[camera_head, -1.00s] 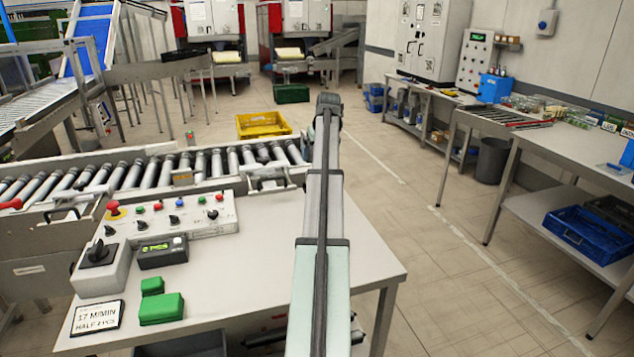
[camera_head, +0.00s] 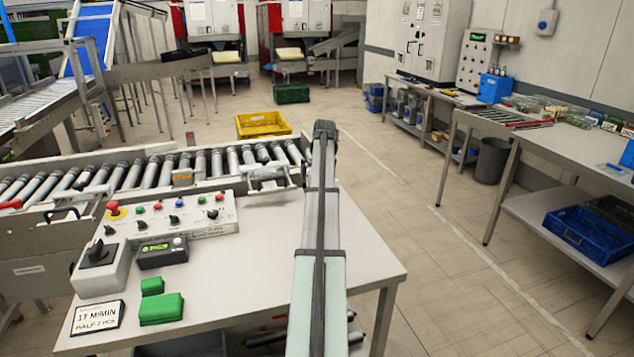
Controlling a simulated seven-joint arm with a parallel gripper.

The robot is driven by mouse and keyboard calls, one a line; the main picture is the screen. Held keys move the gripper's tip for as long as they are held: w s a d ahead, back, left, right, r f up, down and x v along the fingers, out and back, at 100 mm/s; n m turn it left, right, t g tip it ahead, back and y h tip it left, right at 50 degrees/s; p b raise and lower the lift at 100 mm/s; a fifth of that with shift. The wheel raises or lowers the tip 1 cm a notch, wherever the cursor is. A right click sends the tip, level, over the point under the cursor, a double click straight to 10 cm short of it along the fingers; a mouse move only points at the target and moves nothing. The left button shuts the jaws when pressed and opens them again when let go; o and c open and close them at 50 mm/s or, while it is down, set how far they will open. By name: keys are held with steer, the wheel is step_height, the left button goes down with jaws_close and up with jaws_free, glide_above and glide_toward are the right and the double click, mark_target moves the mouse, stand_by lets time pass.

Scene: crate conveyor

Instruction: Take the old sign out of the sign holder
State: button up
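A white card with black lettering, reading roughly "17 M/MIN HALF 2 PCS" (camera_head: 97,317), lies or leans at the front left corner of the grey work table. I cannot tell whether it sits in a holder. A small amber plate (camera_head: 182,177) shows on the near side rail of the roller conveyor; its lettering is too small to read. Small signs (camera_head: 610,124) stand on the bench at far right. I cannot tell which of these is the old sign or its holder. My arm reaches forward over the table's right part. My gripper is not visible.
The grey table (camera_head: 250,285) holds a button panel (camera_head: 180,217), a switch box (camera_head: 100,268), a small display unit (camera_head: 162,252) and green blocks (camera_head: 161,308). The roller conveyor (camera_head: 130,172) runs behind it. A yellow crate (camera_head: 262,125) stands on the floor. The table's right front is clear.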

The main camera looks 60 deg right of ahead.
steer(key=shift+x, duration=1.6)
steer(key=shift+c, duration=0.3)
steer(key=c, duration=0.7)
